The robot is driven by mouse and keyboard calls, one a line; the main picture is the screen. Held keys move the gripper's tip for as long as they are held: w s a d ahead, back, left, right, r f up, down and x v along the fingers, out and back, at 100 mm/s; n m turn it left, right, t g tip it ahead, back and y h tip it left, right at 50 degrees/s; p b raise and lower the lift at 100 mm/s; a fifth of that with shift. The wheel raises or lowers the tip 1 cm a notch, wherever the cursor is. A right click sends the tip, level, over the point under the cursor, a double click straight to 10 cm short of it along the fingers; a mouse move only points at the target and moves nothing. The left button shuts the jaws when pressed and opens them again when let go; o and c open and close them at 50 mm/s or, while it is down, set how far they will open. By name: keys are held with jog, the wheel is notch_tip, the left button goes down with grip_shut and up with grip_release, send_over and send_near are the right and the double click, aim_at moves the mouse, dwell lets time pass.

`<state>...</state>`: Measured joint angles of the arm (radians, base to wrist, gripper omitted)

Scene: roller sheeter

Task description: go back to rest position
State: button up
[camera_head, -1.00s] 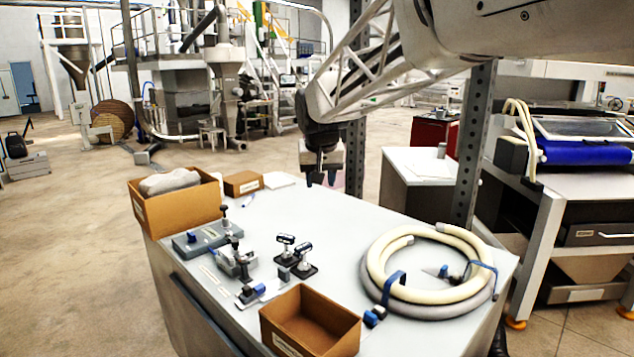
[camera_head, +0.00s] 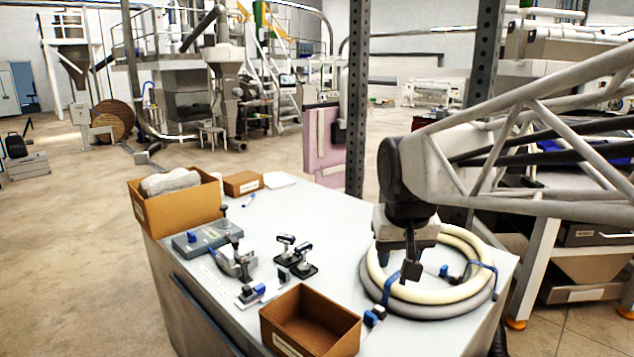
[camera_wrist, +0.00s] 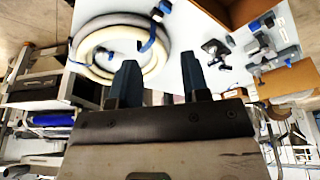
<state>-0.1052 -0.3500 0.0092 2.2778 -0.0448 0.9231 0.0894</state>
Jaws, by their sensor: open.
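My gripper (camera_head: 398,270) is open and empty. In the head view it hangs over the left part of the coiled hose, above the worktable (camera_head: 335,215). In the wrist view my gripper (camera_wrist: 160,80) shows its two dark fingers apart with nothing between them. The coiled cream and grey hose (camera_head: 465,245) lies on the right of the table, with blue straps; it also shows in the wrist view (camera_wrist: 95,35). Part of the hose is hidden behind my gripper in the head view.
An empty cardboard box (camera_head: 310,322) stands at the table's front edge. A box with a grey bundle (camera_head: 172,190) stands at the back left. Several small clamps and fixtures (camera_head: 235,262) lie between them. A perforated post (camera_head: 357,100) rises behind the table. The table's back middle is clear.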

jog(key=s+d+f, duration=0.2)
jog(key=s+f, duration=0.2)
jog(key=s, duration=0.4)
jog(key=s+d+f, duration=0.2)
jog(key=s+f, duration=0.3)
jog(key=s, duration=0.4)
jog(key=shift+d+m+g, duration=0.3)
jog(key=shift+d, duration=0.05)
